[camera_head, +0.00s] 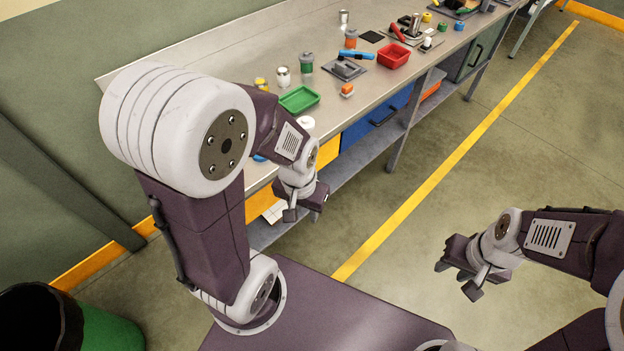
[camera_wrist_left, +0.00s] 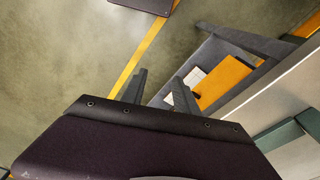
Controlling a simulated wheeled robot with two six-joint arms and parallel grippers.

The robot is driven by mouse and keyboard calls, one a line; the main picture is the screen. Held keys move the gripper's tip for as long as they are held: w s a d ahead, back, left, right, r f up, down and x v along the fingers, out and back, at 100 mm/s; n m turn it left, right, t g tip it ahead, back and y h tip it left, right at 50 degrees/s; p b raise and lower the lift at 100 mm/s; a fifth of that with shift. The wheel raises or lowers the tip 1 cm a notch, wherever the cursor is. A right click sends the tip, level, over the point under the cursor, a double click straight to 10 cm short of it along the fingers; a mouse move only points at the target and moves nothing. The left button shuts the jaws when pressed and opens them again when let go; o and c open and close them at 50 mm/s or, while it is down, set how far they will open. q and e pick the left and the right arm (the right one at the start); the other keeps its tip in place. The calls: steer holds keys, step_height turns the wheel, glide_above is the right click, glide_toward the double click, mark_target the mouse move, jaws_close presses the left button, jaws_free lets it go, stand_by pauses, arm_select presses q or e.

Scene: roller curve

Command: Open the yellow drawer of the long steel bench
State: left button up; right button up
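The long steel bench (camera_head: 222,75) runs from the lower left to the upper right. Its yellow drawer (camera_head: 263,202) is under the near part of the top, partly hidden behind my left arm. In the left wrist view the yellow drawer front (camera_wrist_left: 224,80) shows right of the fingers, with a small dark handle (camera_wrist_left: 197,95) near its edge. My left gripper (camera_head: 303,214) is open and empty in front of the drawer; its fingers (camera_wrist_left: 157,92) stand apart with floor between them. I see no contact with the handle. My right gripper (camera_head: 457,279) is open and empty over the floor.
A blue drawer (camera_head: 378,122) sits further along the bench. White papers (camera_head: 275,212) lie low by the yellow drawer, above the lower shelf (camera_head: 352,160). A green tray (camera_head: 299,100) and red tray (camera_head: 393,55) stand on top. Floor right of the bench is clear.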

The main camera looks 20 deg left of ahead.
arm_select(q)
steer(key=w+a+f+m+g+y+b, duration=0.1)
steer(key=w+a+f+g+y+b, duration=0.1)
steer(key=a+f+y, duration=0.3)
steer(key=w+a+f+m+g+y+b, duration=0.1)
steer(key=w+f+g+y+b, duration=0.15)
steer(key=f, duration=0.55)
steer(key=w+d+f+m+t+y+b, duration=0.25)
steer(key=w+f+t+y, duration=0.45)
steer(key=w+t, duration=0.35)
steer(key=shift+g, duration=0.6)
steer(key=x, duration=0.8)
steer(key=shift+w+a+r+p, duration=0.2)
steer(key=shift+w+a+p, duration=0.1)
steer(key=shift+p, duration=0.05)
jaws_close()
